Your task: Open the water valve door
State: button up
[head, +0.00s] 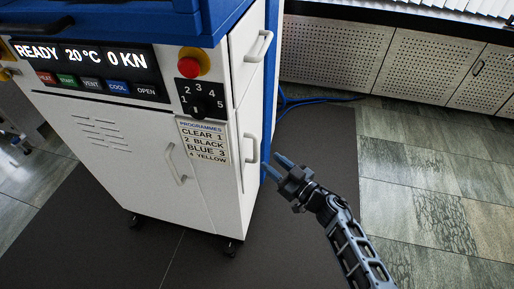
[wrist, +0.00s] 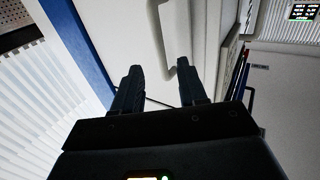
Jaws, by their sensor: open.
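The white press cabinet has a side face with two handled panels. The lower side door (head: 245,185) has a white bar handle (head: 250,150), and the upper side panel (head: 245,62) has a similar handle (head: 259,46). No label shows which is the water valve door. My gripper (head: 273,165) is open and empty, just right of the lower side handle. In the wrist view my gripper (wrist: 158,68) points at a white panel, with a white handle (wrist: 165,68) showing between and beyond the fingers. The lower side door looks shut.
The front door (head: 150,165) has its own handle (head: 173,165). A red emergency button (head: 193,62) and a display (head: 85,68) sit above it. Blue cables (head: 305,100) lie on the floor behind. Tiled floor at right is clear, up to perforated wall cabinets (head: 400,60).

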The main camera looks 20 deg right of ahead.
jog(key=b+x, duration=0.1)
jog(key=x, duration=0.5)
jog(key=shift+w+a, duration=0.15)
jog(key=shift+w, duration=0.25)
grip_shut()
dwell(0.4)
